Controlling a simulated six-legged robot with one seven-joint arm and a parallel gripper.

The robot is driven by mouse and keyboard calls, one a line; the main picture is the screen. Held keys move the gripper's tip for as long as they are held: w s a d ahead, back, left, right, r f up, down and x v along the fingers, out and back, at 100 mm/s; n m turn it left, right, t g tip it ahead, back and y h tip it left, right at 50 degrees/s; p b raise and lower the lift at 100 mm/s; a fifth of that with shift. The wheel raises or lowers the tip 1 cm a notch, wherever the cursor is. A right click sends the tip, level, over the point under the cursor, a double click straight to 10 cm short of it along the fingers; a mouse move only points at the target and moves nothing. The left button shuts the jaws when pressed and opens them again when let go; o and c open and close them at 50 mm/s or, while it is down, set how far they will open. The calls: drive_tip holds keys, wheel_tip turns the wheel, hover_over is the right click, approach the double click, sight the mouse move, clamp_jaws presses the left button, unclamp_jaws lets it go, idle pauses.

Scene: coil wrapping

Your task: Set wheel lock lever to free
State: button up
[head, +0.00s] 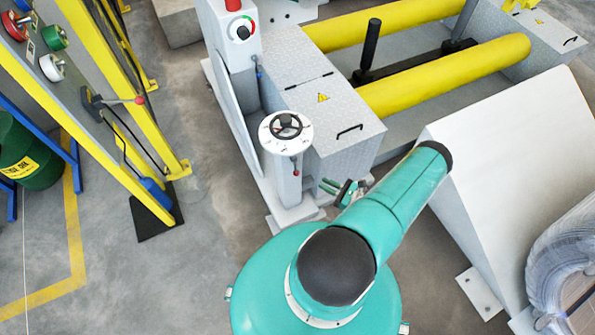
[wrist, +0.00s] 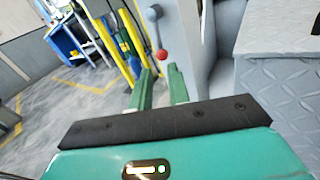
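The wheel lock lever (head: 295,165) is a short dark lever with a red ball end on the side of a white pedestal. It hangs downward below the handwheel (head: 286,127). In the wrist view the lever (wrist: 157,32) shows with its red ball (wrist: 162,55) lowest, just beyond my fingertips and in line with the gap between them. My gripper (wrist: 160,73) has two green fingers apart with nothing between them. In the head view my gripper (head: 329,186) is to the right of the pedestal, slightly lower than the ball, and partly hidden by my arm.
A grey metal housing (head: 322,105) stands right beside the pedestal, with yellow rollers (head: 445,75) behind it. A white sloped block (head: 500,160) is at the right. A yellow frame (head: 85,130) with another red-tipped lever (head: 118,101) stands at the left. Floor between is clear.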

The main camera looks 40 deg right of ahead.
sight(295, 166)
drive_tip(key=x, duration=1.2)
drive_tip(key=shift+w+a, duration=0.1)
clamp_jaws()
